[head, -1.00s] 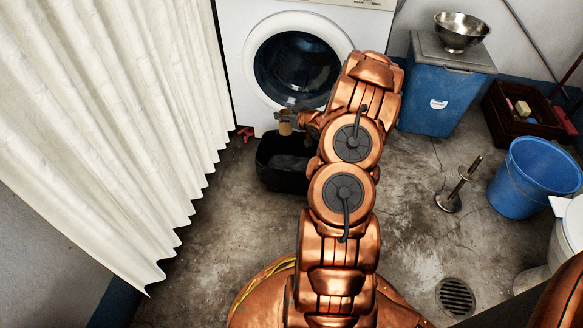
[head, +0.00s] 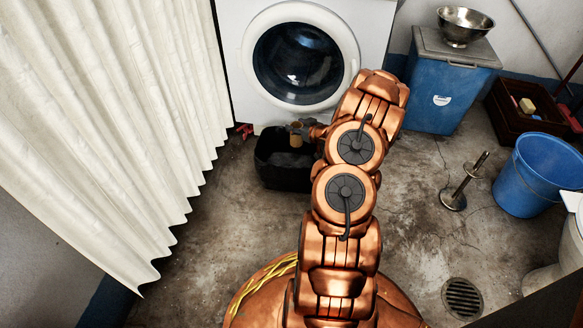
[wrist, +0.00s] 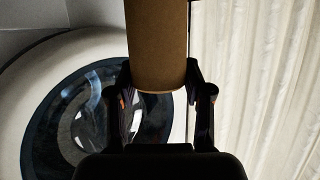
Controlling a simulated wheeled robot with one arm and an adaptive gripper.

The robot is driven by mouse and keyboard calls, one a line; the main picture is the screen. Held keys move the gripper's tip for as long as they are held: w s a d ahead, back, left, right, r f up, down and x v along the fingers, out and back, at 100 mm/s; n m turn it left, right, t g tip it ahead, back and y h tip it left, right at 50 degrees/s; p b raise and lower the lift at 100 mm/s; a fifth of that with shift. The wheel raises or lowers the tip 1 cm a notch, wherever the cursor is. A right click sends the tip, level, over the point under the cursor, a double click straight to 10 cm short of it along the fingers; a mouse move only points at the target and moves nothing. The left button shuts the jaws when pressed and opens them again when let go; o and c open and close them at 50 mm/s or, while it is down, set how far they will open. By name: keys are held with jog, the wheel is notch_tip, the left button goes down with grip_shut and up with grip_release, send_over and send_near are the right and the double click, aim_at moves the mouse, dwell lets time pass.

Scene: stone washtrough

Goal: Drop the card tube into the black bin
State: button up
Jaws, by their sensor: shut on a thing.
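The black bin (head: 284,175) stands on the floor in front of the washing machine in the head view. My gripper (head: 297,130) is over the bin's far part and is shut on the brown card tube (head: 296,139). The wrist view shows the tube (wrist: 157,45) between the two fingers of my gripper (wrist: 160,92). In the head view the tube is small and looks upright, with its lower end over the bin's opening. I cannot tell its exact height above the rim. My arm hides the bin's right edge.
The washing machine (head: 375,30) stands right behind the bin. A cream curtain (head: 110,120) hangs at left. A red item (head: 244,130) lies by the bin. At right are a blue lidded box (head: 440,95), a metal stand (head: 460,185) and a blue bucket (head: 537,175).

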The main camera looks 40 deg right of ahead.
jog(key=shift+f, duration=0.3)
jog(key=o, duration=0.8)
jog(key=shift+v, duration=6)
